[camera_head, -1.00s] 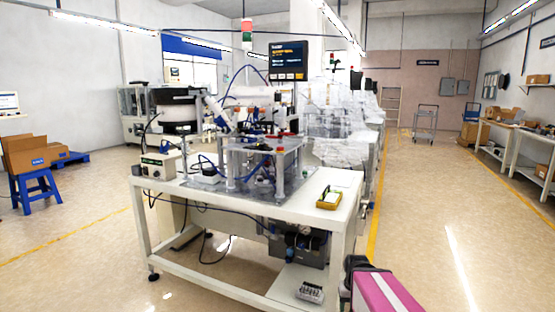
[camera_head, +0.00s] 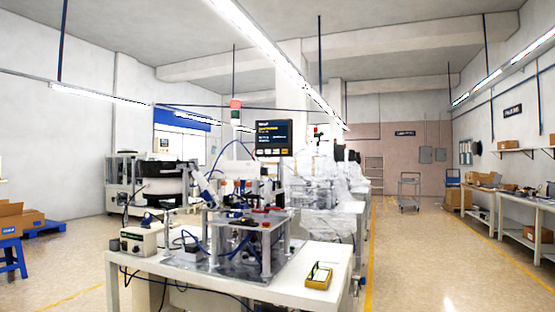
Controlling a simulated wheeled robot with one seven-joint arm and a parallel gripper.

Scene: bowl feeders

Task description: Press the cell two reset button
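A workstation (camera_head: 312,262) stands in front of me with a white bench top, a bowl feeder and a metal-post fixture (camera_head: 240,240). A dark display panel (camera_head: 273,137) with yellow text rises above it. A grey control box (camera_head: 140,240) sits on the bench's left side. A small red knob or button (camera_head: 266,224) shows on the fixture's right side. I cannot tell which part is the cell two reset button. My gripper is not in view.
A yellow-edged tray (camera_head: 318,276) lies on the bench's right front. Plastic-wrapped machines (camera_head: 328,205) stand behind. Floor on the right is open along a yellow line, up to side tables (camera_head: 520,208). A cart (camera_head: 409,190) stands far back. A blue stool (camera_head: 12,255) is at left.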

